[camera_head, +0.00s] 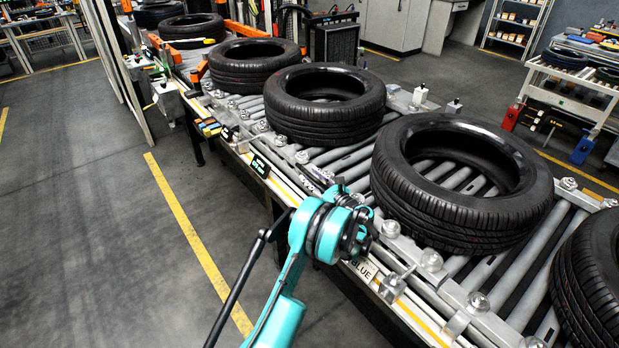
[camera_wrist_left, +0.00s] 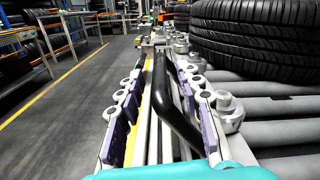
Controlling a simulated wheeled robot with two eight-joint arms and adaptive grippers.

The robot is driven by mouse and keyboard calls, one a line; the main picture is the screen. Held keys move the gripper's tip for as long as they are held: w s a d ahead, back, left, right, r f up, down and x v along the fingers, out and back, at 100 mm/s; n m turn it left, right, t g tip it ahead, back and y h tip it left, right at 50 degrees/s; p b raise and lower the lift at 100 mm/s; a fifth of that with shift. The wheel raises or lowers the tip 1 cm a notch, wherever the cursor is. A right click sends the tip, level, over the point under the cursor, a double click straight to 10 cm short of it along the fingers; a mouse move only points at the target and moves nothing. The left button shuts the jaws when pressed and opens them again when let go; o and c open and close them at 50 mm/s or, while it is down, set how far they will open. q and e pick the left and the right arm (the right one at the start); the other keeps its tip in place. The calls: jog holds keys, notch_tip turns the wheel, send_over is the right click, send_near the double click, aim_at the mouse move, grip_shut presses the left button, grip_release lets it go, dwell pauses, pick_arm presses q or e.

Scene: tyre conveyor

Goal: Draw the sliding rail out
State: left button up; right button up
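My left gripper (camera_head: 324,184) is over the near edge of the roller conveyor (camera_head: 350,158) in the head view, and its fingers point along that edge. In the left wrist view its two purple-padded fingers (camera_wrist_left: 161,80) stand apart. A black bent bar, which looks like a handle (camera_wrist_left: 174,103), shows between them, with a gap to the left finger. Whether it touches the right finger I cannot tell. A pale metal side rail (camera_wrist_left: 153,130) runs lengthwise below. I cannot tell which part is the sliding rail. My right gripper is in neither view.
Large black tyres (camera_head: 460,180) lie on the rollers beside my left arm, with another tyre (camera_head: 322,104) farther along. The floor (camera_head: 90,220) to the left is clear.

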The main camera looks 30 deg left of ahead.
pick_arm(q)
jog(key=shift+x, duration=0.8)
grip_shut()
jog(key=shift+s+a+b, duration=0.25)
jog(key=shift+s+a, duration=0.05)
jog(key=shift+s, duration=0.4)
jog(key=shift+s+a+b, duration=0.2)
jog(key=shift+s+a, duration=0.05)
jog(key=shift+s, duration=0.45)
grip_release()
jog(key=shift+d, duration=0.1)
jog(key=v, duration=1.2)
